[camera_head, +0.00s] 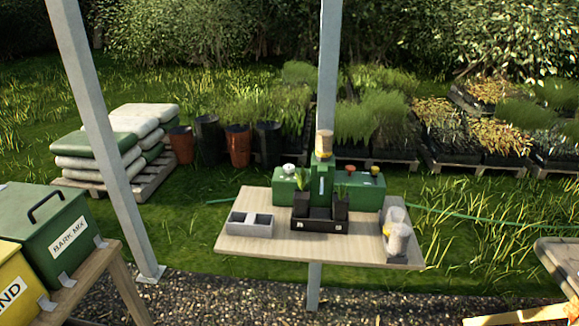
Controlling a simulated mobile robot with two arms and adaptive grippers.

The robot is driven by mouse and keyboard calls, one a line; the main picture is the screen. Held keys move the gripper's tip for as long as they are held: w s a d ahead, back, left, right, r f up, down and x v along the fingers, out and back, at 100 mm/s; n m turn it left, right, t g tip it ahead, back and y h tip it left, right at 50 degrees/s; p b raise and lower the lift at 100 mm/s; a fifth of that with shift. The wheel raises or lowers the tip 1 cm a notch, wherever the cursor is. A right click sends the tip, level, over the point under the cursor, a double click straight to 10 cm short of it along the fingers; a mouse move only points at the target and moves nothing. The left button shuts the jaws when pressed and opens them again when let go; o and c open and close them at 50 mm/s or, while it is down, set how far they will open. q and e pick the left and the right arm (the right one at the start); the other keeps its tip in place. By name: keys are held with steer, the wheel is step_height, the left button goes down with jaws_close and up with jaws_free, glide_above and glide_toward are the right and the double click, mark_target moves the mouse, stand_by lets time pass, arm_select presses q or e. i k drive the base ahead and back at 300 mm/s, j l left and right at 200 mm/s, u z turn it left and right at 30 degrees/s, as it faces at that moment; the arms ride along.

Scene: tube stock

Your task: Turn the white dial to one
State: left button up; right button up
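The white dial (289,169) sits on top of the left part of a green machine (284,190) on a wooden table. It is small here, and its markings and setting cannot be read. Neither of my grippers shows in the head view, so nothing of mine is near the dial.
Metal posts (95,120) stand nearby. A green bin (50,225) is at left.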

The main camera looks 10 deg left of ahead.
mark_target(288, 168)
steer(key=i+u, duration=0.55)
steer(key=u, duration=0.15)
steer(key=i+u, duration=0.35)
steer(key=k+l, duration=0.05)
steer(key=k, duration=0.05)
